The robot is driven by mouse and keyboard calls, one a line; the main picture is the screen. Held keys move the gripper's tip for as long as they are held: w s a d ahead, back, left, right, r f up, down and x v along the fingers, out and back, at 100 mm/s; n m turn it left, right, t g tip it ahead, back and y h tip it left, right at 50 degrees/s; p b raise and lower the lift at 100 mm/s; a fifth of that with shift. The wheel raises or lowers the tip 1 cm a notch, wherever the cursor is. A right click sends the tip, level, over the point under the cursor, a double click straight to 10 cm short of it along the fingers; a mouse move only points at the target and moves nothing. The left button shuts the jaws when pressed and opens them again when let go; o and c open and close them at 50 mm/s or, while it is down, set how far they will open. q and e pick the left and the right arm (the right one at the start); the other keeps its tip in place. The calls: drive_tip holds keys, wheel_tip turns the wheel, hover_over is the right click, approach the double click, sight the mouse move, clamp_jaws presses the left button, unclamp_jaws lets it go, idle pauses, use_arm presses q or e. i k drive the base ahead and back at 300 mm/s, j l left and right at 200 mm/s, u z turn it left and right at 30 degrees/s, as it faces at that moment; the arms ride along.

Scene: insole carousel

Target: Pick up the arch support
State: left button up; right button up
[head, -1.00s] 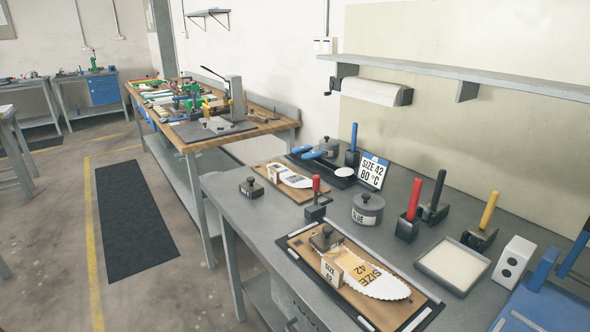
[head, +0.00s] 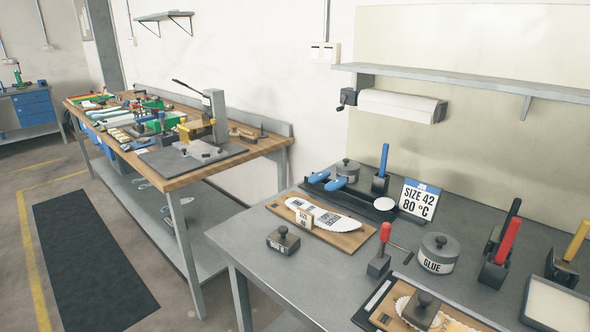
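I cannot pick out an arch support for certain in the head view; the small parts on the far wooden bench (head: 262,146) are too small to name. A white insole (head: 335,220) marked with print lies on a wooden board (head: 347,241) on the grey table, with a small size block (head: 303,219) at its left end. A second insole (head: 455,325) on another board is cut off by the bottom edge, with a dark knobbed weight (head: 422,309) on it. Neither of my grippers shows.
The grey table (head: 240,237) also holds a glue pot (head: 437,254), a "SIZE 42 80 °C" sign (head: 419,199), another knobbed weight (head: 283,241) and handled tools. A press (head: 214,120) stands on the wooden bench. Floor with a black mat (head: 90,255) is clear at left.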

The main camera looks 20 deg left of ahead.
sight(321, 176)
drive_tip(key=i+j, duration=0.1)
drive_tip(key=j, duration=0.4)
drive_tip(key=i+j, duration=0.15)
drive_tip(key=j, duration=0.35)
drive_tip(key=i+j, duration=0.1)
drive_tip(key=j, duration=0.4)
drive_tip(key=i+j, duration=0.15)
drive_tip(key=j, duration=0.35)
drive_tip(key=i+j, duration=0.15)
drive_tip(key=j, duration=0.2)
drive_tip(key=i+j, duration=0.15)
drive_tip(key=j, duration=0.2)
drive_tip(key=i+j, duration=0.2)
drive_tip(key=j, duration=0.15)
drive_tip(key=i+j+z, duration=0.1)
drive_tip(key=j, duration=0.25)
drive_tip(key=i+j, duration=0.2)
drive_tip(key=j, duration=0.15)
